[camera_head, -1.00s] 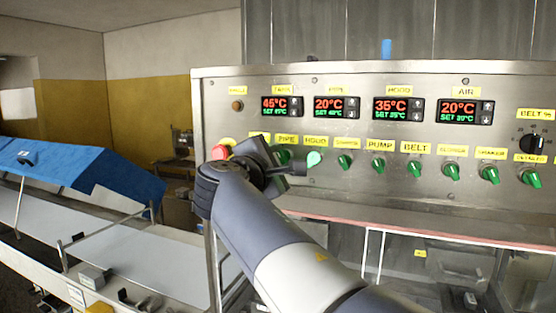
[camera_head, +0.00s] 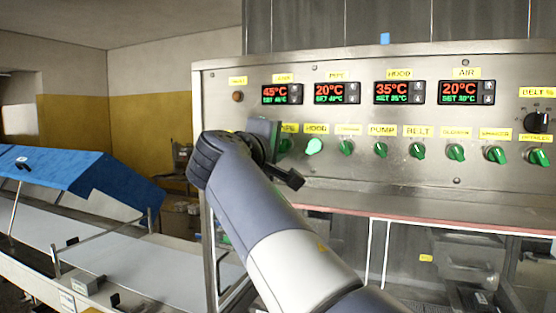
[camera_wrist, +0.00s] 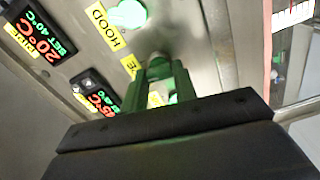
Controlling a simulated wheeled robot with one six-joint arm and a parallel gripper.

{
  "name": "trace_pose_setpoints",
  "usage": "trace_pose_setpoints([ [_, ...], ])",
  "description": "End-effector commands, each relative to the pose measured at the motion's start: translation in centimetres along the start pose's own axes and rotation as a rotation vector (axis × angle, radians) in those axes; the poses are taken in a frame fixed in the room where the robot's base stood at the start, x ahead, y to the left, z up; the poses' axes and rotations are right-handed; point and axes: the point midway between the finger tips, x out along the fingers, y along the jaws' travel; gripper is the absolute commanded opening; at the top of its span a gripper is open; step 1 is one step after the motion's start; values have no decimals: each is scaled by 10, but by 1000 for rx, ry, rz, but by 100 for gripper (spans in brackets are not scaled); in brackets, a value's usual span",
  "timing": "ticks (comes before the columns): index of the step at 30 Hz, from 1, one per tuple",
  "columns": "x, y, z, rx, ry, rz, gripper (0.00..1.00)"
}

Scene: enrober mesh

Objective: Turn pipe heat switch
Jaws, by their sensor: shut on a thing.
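The green pipe heat switch (camera_head: 285,146) is partly hidden behind my wrist in the head view, below the PIPE label (camera_head: 289,127). In the wrist view, my gripper (camera_wrist: 159,70) reaches to the panel with its fingers closed around this switch. The fingers and the switch look green there, so the knob's exact angle is hard to tell. The PIPE display (camera_head: 337,93) reads 20°C with a set value of 40°C. The hood switch (camera_head: 314,147), just right of the pipe switch, glows light green.
Several green switches, such as the PUMP switch (camera_head: 381,149), line the panel (camera_head: 222,100) to the right. A blue cover (camera_head: 75,172) stands over the conveyor (camera_head: 120,262) at left. A ledge (camera_head: 430,214) juts out below the panel.

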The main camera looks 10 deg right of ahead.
Motion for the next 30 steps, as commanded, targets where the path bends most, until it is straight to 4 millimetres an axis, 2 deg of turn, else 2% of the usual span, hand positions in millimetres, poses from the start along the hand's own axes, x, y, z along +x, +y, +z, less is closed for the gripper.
trace_pose_setpoints([
  [1,0,-4,1,41,-1,-1,4],
  [13,0,-2,0,301,-1,-2,4],
  [30,0,-1,0,384,-2,-3,4],
])
